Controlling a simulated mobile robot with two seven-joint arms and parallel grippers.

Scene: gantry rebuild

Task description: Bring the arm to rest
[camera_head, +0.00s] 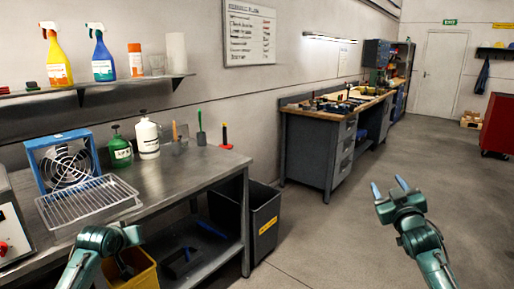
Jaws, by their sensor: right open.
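My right gripper (389,188) is at the right of the head view, over open floor. Its two blue-grey fingertips are apart, with nothing between them. My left arm comes in at the lower left, in front of the steel bench (185,183). The part of my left gripper (122,240) that shows is near the bench's front edge, above a yellow bin (143,276). Its fingers do not show clearly, so I cannot tell their state.
A wire rack (88,203) and blue-framed fan (62,165) are on the bench, with bottles behind. A dark bin (264,222) stands at the bench's right end. A workbench (310,150) is farther back. The floor (330,235) between it and my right arm is clear.

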